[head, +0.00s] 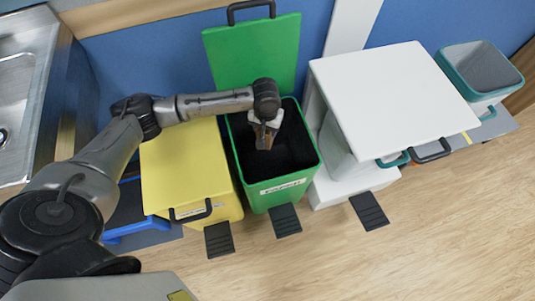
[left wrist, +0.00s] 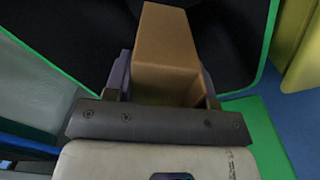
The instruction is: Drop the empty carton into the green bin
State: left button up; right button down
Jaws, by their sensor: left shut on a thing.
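The green bin (head: 255,198) stands in the middle of the head view with its green lid (head: 253,52) raised against the wall. Its dark inside is open to view. My left gripper (head: 264,136) is over the bin's mouth, pointing down. It is shut on the brown carton (left wrist: 168,45), which shows between the two fingers in the left wrist view. The dark bin inside and green rim surround the carton in the wrist view. My right gripper is not in view.
A yellow bin (head: 185,165) with its lid shut stands left of the green bin. A white bin (head: 390,95) with a shut lid stands at its right. A teal-rimmed bin (head: 480,70) is further right. Black pedals (head: 285,220) stick out in front. The wooden floor is clear.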

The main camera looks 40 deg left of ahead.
pick_arm(q)
jog(key=shift+f, duration=0.15)
jog(key=o, duration=1)
notch_tip(320, 180, up, 14)
jog(key=p, duration=0.7)
jog(key=shift+p, duration=0.35)
